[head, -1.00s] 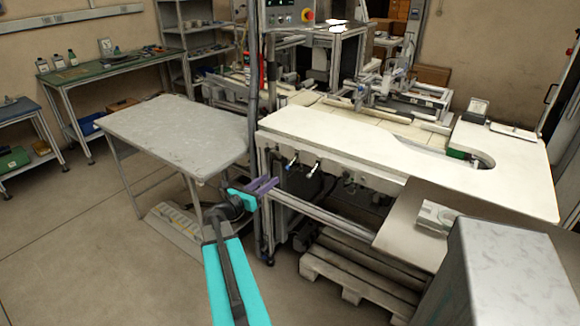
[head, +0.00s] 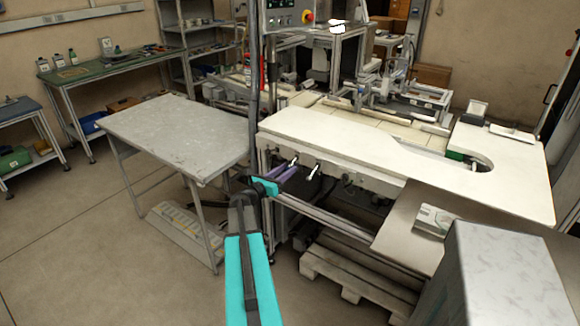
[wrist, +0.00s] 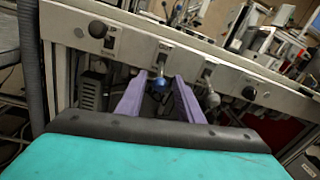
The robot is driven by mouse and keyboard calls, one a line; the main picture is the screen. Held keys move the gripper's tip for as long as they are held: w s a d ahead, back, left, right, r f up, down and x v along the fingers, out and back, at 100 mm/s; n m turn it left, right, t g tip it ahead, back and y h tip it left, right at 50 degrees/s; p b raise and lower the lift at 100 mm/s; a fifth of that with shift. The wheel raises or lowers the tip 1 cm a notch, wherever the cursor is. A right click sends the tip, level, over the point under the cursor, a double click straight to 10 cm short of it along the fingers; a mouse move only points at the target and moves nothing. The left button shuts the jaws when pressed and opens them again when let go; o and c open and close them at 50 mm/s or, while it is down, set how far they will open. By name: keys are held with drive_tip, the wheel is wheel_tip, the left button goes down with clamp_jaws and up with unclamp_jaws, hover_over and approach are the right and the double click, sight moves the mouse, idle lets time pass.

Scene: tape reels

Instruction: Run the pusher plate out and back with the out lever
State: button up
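I cannot tell whether the fingertips reach past the knob. In the head view my gripper (head: 293,168) is at the rail, partly covering the blue-knobbed lever. I cannot make out the pusher plate.
The white worktop (head: 380,152) overhangs the levers. Black knobs sit on the rail to the left (wrist: 97,29) and right (wrist: 249,92). A grey table (head: 180,135) stands to the left. A wooden pallet (head: 350,275) lies below.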

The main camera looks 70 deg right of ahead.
sight(290, 167)
drive_tip(key=shift+p+x, duration=0.3)
drive_tip(key=shift+x, duration=1.3)
clamp_jaws()
